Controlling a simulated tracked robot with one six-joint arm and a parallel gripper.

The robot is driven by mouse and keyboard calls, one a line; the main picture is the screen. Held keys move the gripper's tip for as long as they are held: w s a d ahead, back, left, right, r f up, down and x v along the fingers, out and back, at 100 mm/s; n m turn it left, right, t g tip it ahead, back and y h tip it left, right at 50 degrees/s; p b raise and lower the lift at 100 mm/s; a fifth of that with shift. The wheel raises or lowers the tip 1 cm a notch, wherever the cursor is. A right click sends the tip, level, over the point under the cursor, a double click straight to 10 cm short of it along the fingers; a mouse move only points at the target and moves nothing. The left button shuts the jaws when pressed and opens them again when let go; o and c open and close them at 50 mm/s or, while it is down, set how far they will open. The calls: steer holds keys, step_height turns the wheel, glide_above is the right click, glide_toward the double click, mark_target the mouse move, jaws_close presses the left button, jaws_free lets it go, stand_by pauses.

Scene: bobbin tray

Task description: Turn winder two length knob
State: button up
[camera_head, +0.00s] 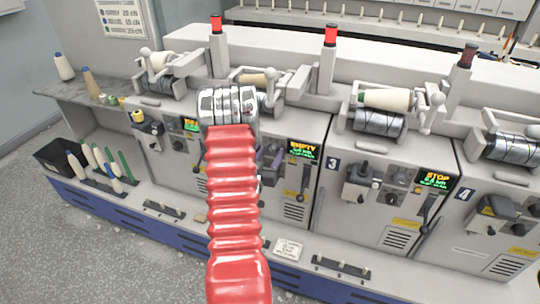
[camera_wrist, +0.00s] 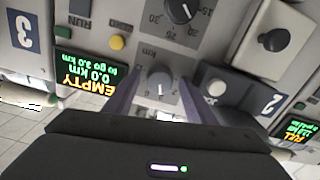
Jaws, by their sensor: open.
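Winder two's panel fills the upside-down wrist view, with the number plate 2 (camera_wrist: 270,104) at right. Its length knob (camera_wrist: 160,84) is a small grey dial with a km scale around it. My gripper (camera_wrist: 161,79) is open, with one finger on each side of this knob; whether either finger touches it I cannot tell. The display (camera_wrist: 85,75) reads EMPTY, 0.0 km, to go 3.0 km. In the head view the same display (camera_head: 303,150) shows right of my red-sleeved arm, which hides much of the panel and the knob.
A second dial (camera_wrist: 181,10) with numbers up to 30 is close to the length knob. A yellow button (camera_wrist: 117,42) and a pale jog button (camera_wrist: 214,86) flank it. Winder three's display (camera_head: 437,179) reads STOP. A black bin (camera_head: 59,157) stands at far left.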

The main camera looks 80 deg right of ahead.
steer(key=shift+a, duration=0.1)
steer(key=c, duration=1)
steer(key=shift+c, duration=0.2)
steer(key=shift+m, duration=0.5)
steer(key=m, duration=0.2)
steer(key=shift+m, duration=0.3)
steer(key=m, duration=0.4)
steer(key=shift+m, duration=0.3)
steer(key=m, duration=0.3)
steer(key=shift+m, duration=2.3)
